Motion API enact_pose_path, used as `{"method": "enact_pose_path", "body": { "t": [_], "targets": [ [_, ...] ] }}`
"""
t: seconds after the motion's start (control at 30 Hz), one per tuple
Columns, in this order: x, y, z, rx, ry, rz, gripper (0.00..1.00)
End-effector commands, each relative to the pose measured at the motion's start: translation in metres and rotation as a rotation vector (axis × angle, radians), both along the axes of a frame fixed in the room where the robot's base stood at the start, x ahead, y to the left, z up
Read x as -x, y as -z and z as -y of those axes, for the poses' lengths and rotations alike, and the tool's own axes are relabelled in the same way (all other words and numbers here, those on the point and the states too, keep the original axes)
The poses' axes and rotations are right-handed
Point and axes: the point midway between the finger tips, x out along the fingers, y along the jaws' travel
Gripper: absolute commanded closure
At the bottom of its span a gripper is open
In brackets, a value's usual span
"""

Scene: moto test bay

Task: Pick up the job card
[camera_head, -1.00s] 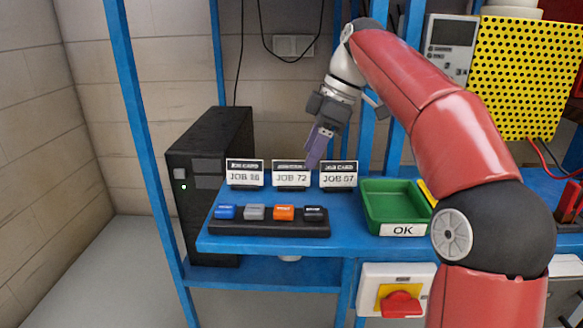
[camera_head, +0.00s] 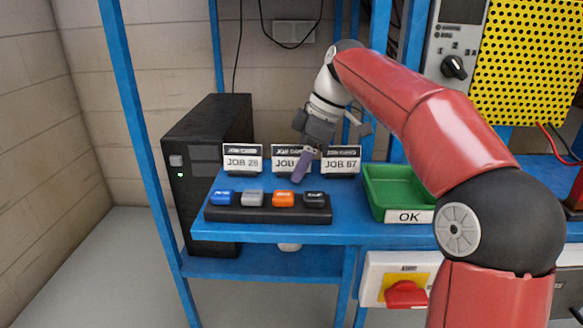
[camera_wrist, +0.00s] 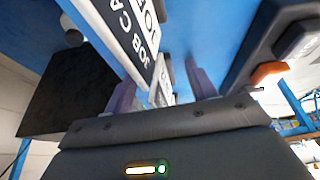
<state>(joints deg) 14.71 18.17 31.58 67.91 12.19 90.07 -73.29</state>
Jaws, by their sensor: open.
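Three white job cards with black headers stand upright in a row on the blue bench in the head view. The left card (camera_head: 242,162) reads JOB 28, and the right card (camera_head: 341,163) reads JOB 67. The middle card (camera_head: 284,162) is partly hidden by my gripper (camera_head: 303,165), which is open and points down in front of it. In the wrist view a job card (camera_wrist: 128,35) slants close by at the top. A smaller card face (camera_wrist: 161,85) shows between the two purple fingers of my gripper (camera_wrist: 158,80). I cannot tell whether the fingers touch it.
A black holder (camera_head: 266,216) with blue, grey, orange and black blocks lies in front of the cards. A green tray (camera_head: 398,214) marked OK sits to their right. A black computer tower (camera_head: 205,160) stands at the left. A red switch (camera_head: 405,294) is below the bench top.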

Motion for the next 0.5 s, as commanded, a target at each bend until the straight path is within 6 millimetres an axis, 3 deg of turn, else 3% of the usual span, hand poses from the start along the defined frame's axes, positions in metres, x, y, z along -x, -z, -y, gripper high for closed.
{"method": "enact_pose_path", "body": {
  "t": [0.1,0.4,0.5],
  "targets": [
    [0.0001,-0.0006,-0.0001,0.0,0.0,0.0,0.45],
    [0.0001,-0.0007,0.0001,0.0,0.0,0.0,0.84],
    [0.0,-0.0009,0.0002,0.0,0.0,0.0,0.92]
  ]
}}
